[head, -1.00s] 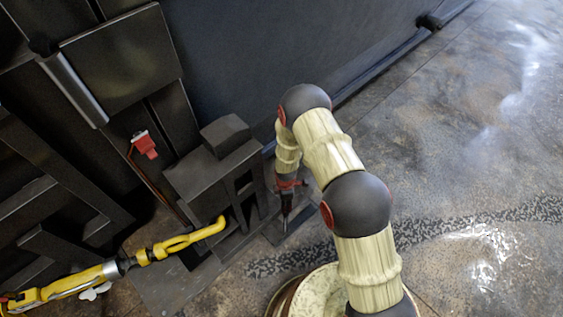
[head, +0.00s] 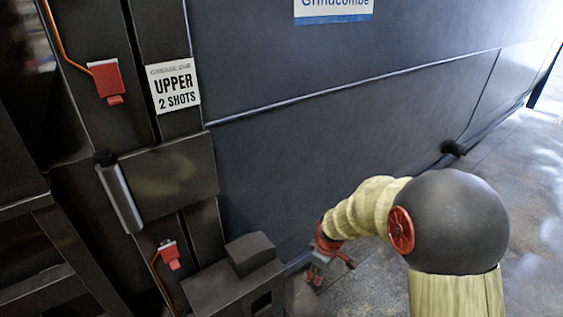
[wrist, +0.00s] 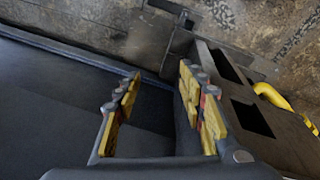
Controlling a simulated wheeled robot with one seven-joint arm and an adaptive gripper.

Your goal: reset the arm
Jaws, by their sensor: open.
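My arm reaches in from the lower right of the head view, bent to the left. My gripper (head: 319,270) is at its end, in front of the dark compactor wall (head: 330,160) and right of a dark block-topped stand (head: 235,285). In the wrist view my gripper (wrist: 160,78) shows two yellow-padded fingers spread apart, with nothing between them. The dark wall lies behind and left of the fingers there. The stand (wrist: 285,150) is close on the right.
A yellow tool part (wrist: 270,93) shows beyond the stand in the wrist view. Red fittings, upper (head: 107,82) and lower (head: 170,256), sit on the frame at left, near a label reading UPPER 2 SHOTS (head: 173,84). Open floor (head: 535,210) lies at right.

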